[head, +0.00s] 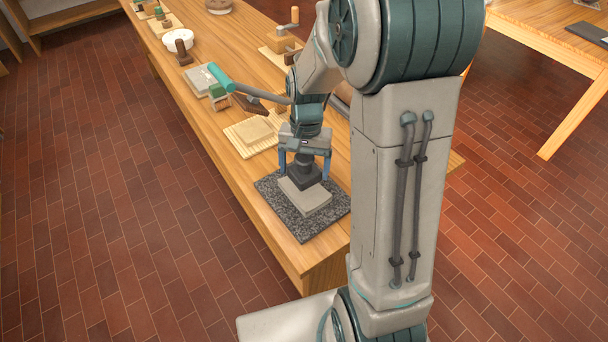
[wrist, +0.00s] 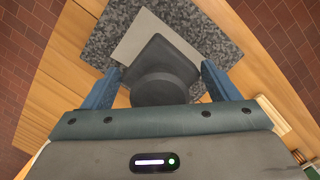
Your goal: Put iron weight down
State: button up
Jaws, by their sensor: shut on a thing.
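The iron weight (head: 304,171) is a dark block with a rounded knob on top. It sits on or just over a pale flat slab (head: 306,201), which lies on a speckled dark grey stone slab (head: 275,195) at the near end of the wooden bench. My gripper (head: 303,168) points down with its blue fingers on either side of the weight. In the wrist view the weight (wrist: 165,62) shows between the fingers (wrist: 160,88), its knob close to the palm. I cannot tell whether the weight's underside touches the pale slab.
A wooden board with a pale block (head: 254,131) lies behind the stone slab. A teal-handled tool (head: 222,78), a white bowl (head: 179,39) and small wooden items stand farther along the bench. The bench's front edge is close to the stone slab. Another table (head: 560,40) stands at the right.

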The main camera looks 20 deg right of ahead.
aim_at(304, 178)
jog(key=shift+f, duration=2)
jog(key=shift+f, duration=0.1)
jog(key=shift+f, duration=0.15)
jog(key=o, duration=1.6)
